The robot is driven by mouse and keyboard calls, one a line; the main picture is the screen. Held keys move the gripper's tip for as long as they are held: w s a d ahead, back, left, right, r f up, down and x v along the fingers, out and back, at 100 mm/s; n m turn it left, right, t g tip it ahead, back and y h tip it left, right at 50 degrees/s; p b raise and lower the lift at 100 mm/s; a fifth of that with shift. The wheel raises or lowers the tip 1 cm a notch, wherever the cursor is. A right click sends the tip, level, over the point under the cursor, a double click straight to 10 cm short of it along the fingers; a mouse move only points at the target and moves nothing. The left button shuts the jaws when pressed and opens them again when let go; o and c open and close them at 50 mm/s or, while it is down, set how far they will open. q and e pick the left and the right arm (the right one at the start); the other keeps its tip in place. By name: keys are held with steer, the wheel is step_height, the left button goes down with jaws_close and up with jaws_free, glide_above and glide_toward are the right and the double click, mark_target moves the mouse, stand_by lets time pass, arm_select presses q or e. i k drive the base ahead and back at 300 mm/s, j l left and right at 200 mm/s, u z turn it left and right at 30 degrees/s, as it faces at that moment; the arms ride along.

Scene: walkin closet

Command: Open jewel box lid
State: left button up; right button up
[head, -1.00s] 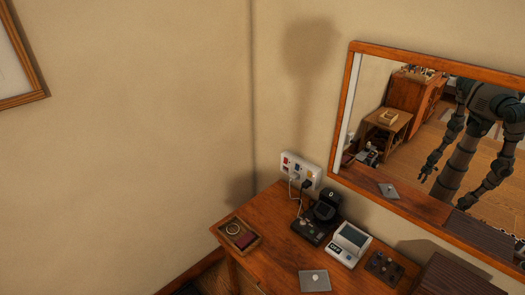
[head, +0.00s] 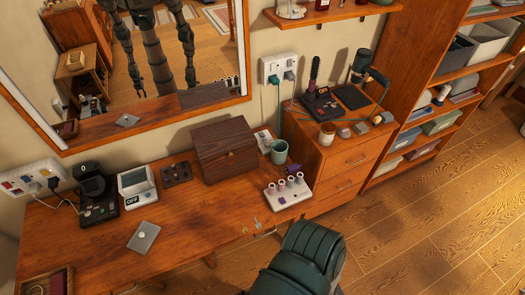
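The jewel box is a dark brown wooden box (head: 224,151) standing on the desk against the wall, below the mirror. Its lid looks closed, and a small clasp shows on its front face. Neither of my grippers shows directly in the head view. A robot body with arms shows only as a reflection in the mirror (head: 150,50).
The wooden desk (head: 185,235) holds a white device (head: 137,186), a black charger stand (head: 97,192), a grey card (head: 143,237), a green cup (head: 279,151) and a white roller stand (head: 288,193). A dark green chair (head: 304,260) stands in front. A drawer cabinet (head: 340,165) is at right.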

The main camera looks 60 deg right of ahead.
mark_target(218, 140)
steer(key=z, duration=1.6)
steer(key=l, duration=0.45)
steer(key=i+l, duration=0.15)
steer(key=l, duration=0.3)
